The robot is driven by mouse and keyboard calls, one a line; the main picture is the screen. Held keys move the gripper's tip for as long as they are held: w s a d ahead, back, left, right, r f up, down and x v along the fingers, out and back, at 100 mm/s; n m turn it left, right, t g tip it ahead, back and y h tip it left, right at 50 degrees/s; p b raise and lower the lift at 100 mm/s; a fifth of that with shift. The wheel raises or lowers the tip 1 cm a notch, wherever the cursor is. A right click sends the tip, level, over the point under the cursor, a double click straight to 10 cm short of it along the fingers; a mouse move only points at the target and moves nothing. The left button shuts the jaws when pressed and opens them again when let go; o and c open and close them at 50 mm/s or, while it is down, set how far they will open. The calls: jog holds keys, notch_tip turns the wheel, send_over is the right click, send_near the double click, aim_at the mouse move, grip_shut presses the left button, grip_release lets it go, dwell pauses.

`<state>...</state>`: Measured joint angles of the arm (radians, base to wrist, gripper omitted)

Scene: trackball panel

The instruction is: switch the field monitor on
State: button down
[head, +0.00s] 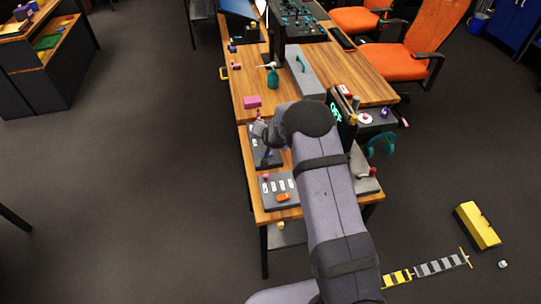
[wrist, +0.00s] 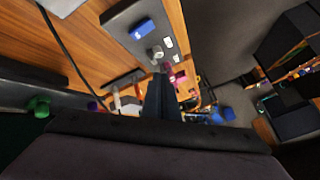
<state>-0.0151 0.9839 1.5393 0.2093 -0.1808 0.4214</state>
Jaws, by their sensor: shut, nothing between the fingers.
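A dark upright screen showing cyan "OFF" lettering (head: 336,112) stands on the right side of the wooden bench; it looks like the field monitor. My arm hides part of it, and no switch on it can be made out. My gripper (head: 266,154) is over the left side of the bench, at a small dark panel (head: 258,161). In the wrist view my gripper (wrist: 165,80) is shut with nothing between its fingers. Its tips appear close to a grey knob (wrist: 155,53) beside a blue button (wrist: 144,29) on a grey panel (wrist: 118,16); contact cannot be told.
A grey panel (head: 267,202) with white labels and an orange piece (head: 283,197) sits at the bench front. Orange chairs (head: 411,62) stand right. Floor at left is clear.

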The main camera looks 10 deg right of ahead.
jog(key=f+b, duration=0.1)
jog(key=f, duration=0.1)
jog(key=f+b, duration=0.3)
jog(key=f, duration=0.1)
jog(key=shift+d+f, duration=0.1)
jog(key=shift+d, duration=0.3)
jog(key=shift+d+f+b, duration=0.1)
jog(key=shift+f+b, duration=0.45)
jog(key=shift+b, duration=0.15)
jog(key=shift+d+f+b, duration=0.1)
jog(key=shift+f+b, duration=0.7)
jog(key=shift+b, duration=0.2)
dwell(1.8)
jog(key=shift+r, duration=0.15)
jog(key=shift+r+p, duration=0.5)
jog(key=shift+r, duration=0.2)
dwell(0.3)
jog(key=shift+a+r+p, duration=0.25)
jog(key=shift+r+p, duration=0.7)
jog(key=shift+r, duration=0.3)
jog(key=shift+a+r+p, duration=0.2)
jog(key=shift+r+p, duration=0.75)
jog(key=shift+r, duration=0.25)
